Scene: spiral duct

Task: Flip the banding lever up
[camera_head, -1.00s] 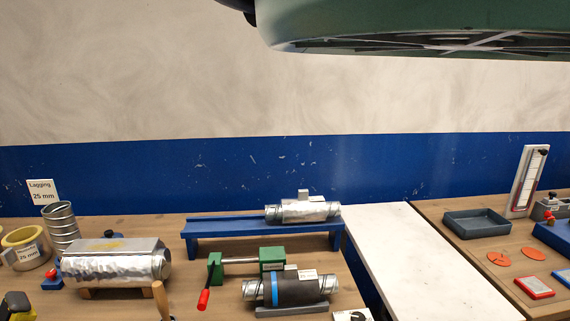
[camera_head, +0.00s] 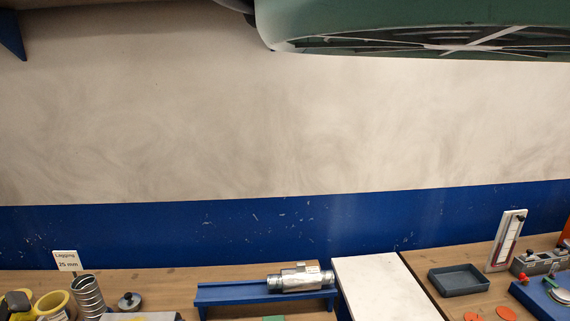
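The banding lever is not visible now; only a sliver of green (camera_head: 273,318) shows at the bottom edge, where a green clamp-like device with a red-tipped handle stood in the earlier view. A silver duct piece (camera_head: 300,279) lies on a blue raised rail (camera_head: 232,294) at the back of the bench. My gripper is not in view, so its position and state are hidden.
At the left are a "Lagging 25 mm" sign (camera_head: 66,262), a metal spiral (camera_head: 88,296) and a yellow roll (camera_head: 55,307). A pale board (camera_head: 384,285) crosses the middle. At the right are a grey tray (camera_head: 458,280) and a white gauge (camera_head: 507,240). A large green body (camera_head: 400,20) hangs overhead.

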